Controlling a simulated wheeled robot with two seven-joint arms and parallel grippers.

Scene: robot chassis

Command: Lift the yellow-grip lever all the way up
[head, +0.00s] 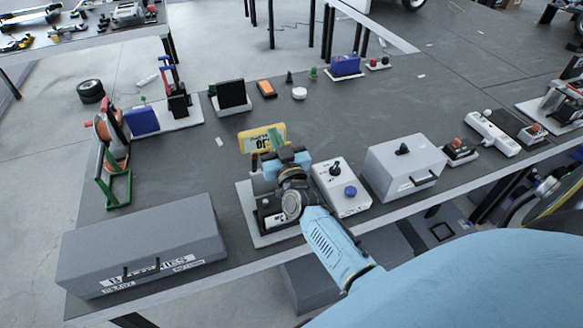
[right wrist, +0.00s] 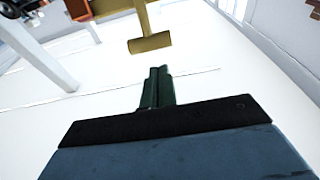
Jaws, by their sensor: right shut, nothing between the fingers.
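My right gripper (head: 276,142) is shut and empty, with its green fingertips together over a device on a light base plate (head: 247,207). In the right wrist view the shut green fingers (right wrist: 158,88) point toward a yellow T-shaped piece (right wrist: 150,42) with a short crossbar. A gap shows between them in the picture. I cannot tell for sure that this piece is the lever. My left gripper is not in view.
A white box with a blue button (head: 350,191) and a grey box (head: 385,165) are close on the right. A long grey case (head: 150,240) lies front left.

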